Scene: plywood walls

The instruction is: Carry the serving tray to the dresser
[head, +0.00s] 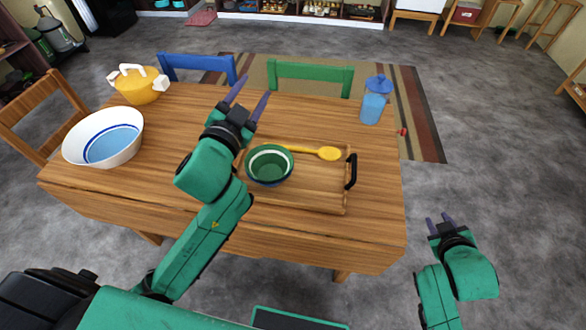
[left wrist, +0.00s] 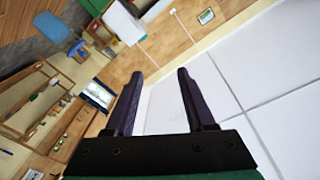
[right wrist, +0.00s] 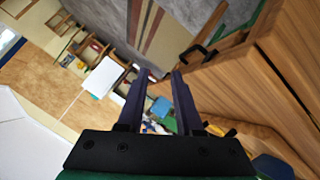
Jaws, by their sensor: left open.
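The wooden serving tray (head: 318,198) lies flat on the wooden table, with a black handle (head: 351,171) at its right end. Its left end is partly hidden behind my left arm. A green bowl with a blue underside (head: 270,166) and a yellow spoon (head: 328,153) are on the tray. My left gripper (head: 254,87) is open and empty, above the table beyond the tray's left end. My right gripper (head: 438,218) is open and empty, off the table's right side, apart from the tray. A black handle also shows in the right wrist view (right wrist: 197,50). I cannot identify the dresser.
On the table (head: 120,187) stand a white-and-blue bowl (head: 132,126), a yellow pot (head: 142,88) and a blue bottle (head: 372,106). Blue (head: 196,65), green (head: 310,75) and wooden (head: 25,112) chairs surround it. Grey floor on the right is clear. Shelves stand at the back.

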